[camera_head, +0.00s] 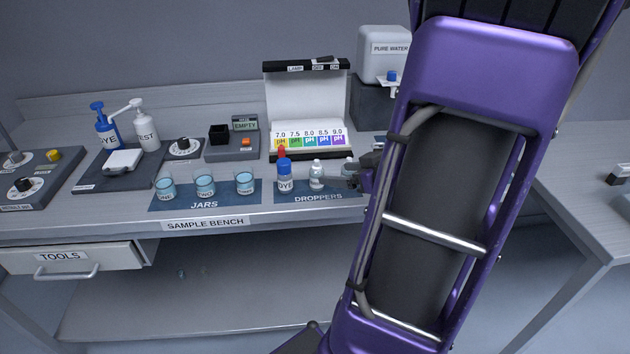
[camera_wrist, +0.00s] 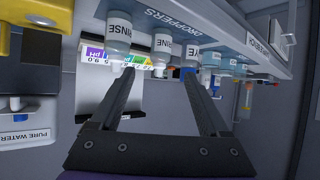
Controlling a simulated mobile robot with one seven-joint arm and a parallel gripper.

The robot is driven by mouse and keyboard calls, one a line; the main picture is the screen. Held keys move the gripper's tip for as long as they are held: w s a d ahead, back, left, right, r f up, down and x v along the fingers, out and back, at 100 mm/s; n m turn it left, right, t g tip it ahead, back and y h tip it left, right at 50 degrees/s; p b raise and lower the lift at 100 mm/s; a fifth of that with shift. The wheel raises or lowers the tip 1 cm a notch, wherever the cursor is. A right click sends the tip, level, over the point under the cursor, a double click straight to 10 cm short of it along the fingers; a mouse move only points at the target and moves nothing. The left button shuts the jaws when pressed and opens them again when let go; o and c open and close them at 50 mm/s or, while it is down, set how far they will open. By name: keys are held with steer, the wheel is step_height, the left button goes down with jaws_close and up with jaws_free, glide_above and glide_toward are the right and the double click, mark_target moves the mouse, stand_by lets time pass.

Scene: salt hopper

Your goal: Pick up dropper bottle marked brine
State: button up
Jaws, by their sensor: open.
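On the droppers mat (camera_head: 290,197) stand a red-topped bottle marked DYE (camera_head: 285,184) and two clear dropper bottles to its right: a middle one (camera_head: 317,183) and a right one (camera_head: 348,163), partly hidden by my gripper (camera_head: 342,183). In the wrist view, the middle clear bottle (camera_wrist: 162,46) appears beyond and between my open fingers (camera_wrist: 159,76); the right clear bottle (camera_wrist: 118,30) is by the left finger. Nothing is between the fingertips.
Several blue jars (camera_head: 205,184) stand left of the droppers. A pH chart box (camera_head: 307,90) is behind the bottles. A pure water tank (camera_head: 382,52) stands at the back right. A drawer marked TOOLS (camera_head: 75,262) is below the bench.

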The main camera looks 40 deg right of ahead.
mark_target(313, 173)
steer(key=b+x, duration=0.1)
steer(key=x, duration=0.5)
steer(key=shift+w+f+b, duration=0.15)
steer(key=shift+w+b, duration=0.1)
steer(key=shift+b, duration=0.05)
steer(key=b+x, duration=0.1)
steer(key=x, duration=0.3)
steer(key=shift+w+f+b, duration=0.2)
steer(key=shift+b, duration=0.15)
steer(key=shift+w+a+f, duration=0.1)
steer(key=shift+w+f, duration=0.1)
steer(key=shift+w, duration=0.45)
steer(key=shift+c, duration=0.3)
jaws_close()
